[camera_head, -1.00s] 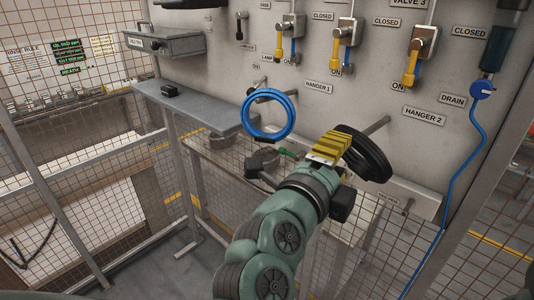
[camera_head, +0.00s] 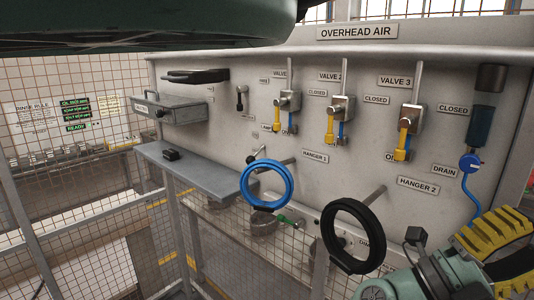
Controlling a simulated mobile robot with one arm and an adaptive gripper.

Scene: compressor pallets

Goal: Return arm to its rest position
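My arm enters at the lower right, a green-grey wrist with a black collar. My gripper (camera_head: 498,243) has yellow ridged fingers and lies at the right edge, partly cut off by the frame. The gap between its fingertips is not clear. No held object shows at it. A black coil (camera_head: 353,237) hangs on the peg by the HANGER 2 label, left of my gripper and apart from it. A blue coil (camera_head: 266,185) hangs on the peg by HANGER 1. A large dark green part of my own body crosses the top left.
The grey panel (camera_head: 330,185) carries several valves with yellow and blue handles. A blue drain hose (camera_head: 470,190) runs down close to my gripper. A grey shelf (camera_head: 200,172) juts out at left with a small black item (camera_head: 171,155). Mesh fencing stands at left and below.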

